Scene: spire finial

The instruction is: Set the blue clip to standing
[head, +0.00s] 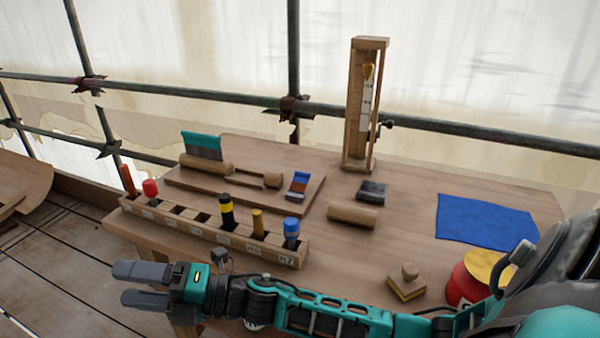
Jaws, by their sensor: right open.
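A small piece with a blue top, a red-brown band and a pale lower part (298,185) rests tilted at the right end of a raised wooden board (240,205). It may be the blue clip, but it is too small to tell. A blue-capped item (291,227) also stands upright in the right end slot of the wooden rack. My right gripper (130,286) is open and empty, with its fingers pointing left. It is in front of the bench's left front edge, apart from both blue items. My left gripper is not in view.
The labelled rack (215,233) holds several upright tools along the bench front. A teal-backed tool (203,146), a wooden cylinder (352,215), a dark block (373,191), a stamp-like block (407,283), a blue cloth (485,220), a red pot (466,285) and a tall wooden frame (362,110) occupy the bench.

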